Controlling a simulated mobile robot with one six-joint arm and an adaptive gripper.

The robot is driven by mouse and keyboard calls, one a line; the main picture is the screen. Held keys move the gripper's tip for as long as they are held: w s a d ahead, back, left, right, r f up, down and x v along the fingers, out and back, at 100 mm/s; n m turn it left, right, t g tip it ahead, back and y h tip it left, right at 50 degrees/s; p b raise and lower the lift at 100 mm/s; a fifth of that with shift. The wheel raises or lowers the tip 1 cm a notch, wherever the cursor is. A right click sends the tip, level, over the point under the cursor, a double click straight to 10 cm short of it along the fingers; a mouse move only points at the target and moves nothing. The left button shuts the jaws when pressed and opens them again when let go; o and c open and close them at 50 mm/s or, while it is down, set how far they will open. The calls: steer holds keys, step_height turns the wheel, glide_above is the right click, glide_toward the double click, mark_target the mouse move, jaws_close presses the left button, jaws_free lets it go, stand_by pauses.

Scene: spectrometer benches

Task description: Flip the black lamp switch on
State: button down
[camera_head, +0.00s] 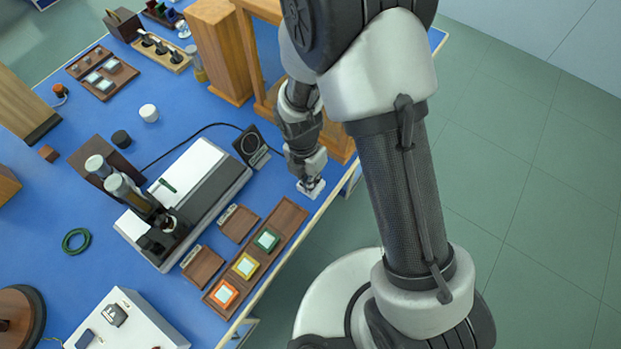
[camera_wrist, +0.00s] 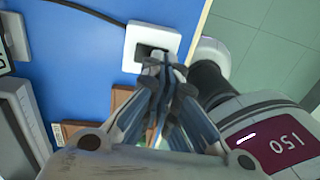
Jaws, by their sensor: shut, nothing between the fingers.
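The lamp switch (camera_wrist: 134,61) is a white square plate with a dark rocker in its middle, on the blue bench top near the edge. A black cable runs up to it. In the head view the white plate (camera_head: 318,189) shows just under my fingertips. My gripper (camera_wrist: 165,62) is shut and empty, with its fingertips at the rocker's lower right side. They partly cover the rocker, and I cannot tell whether they touch it. My gripper (camera_head: 309,181) points down in the head view. Which way the rocker is tipped cannot be told.
A black square device with a round face (camera_head: 250,146) stands left of my gripper. A wooden tray (camera_head: 290,217) with coloured squares lies below along the bench edge. Wooden posts (camera_head: 225,60) stand behind. Green floor lies right of the bench.

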steer(key=shift+s+d+f, duration=0.1)
steer(key=shift+f, duration=0.2)
steer(key=shift+w+a+r+p, duration=0.2)
steer(key=shift+w+a+p, duration=0.3)
steer(key=shift+a, duration=0.1)
steer(key=shift+r+p, duration=0.5)
step_height(320, 180, up, 13)
steer(key=s+d+p, duration=0.1)
steer(key=p, duration=0.4)
steer(key=shift+d, duration=0.15)
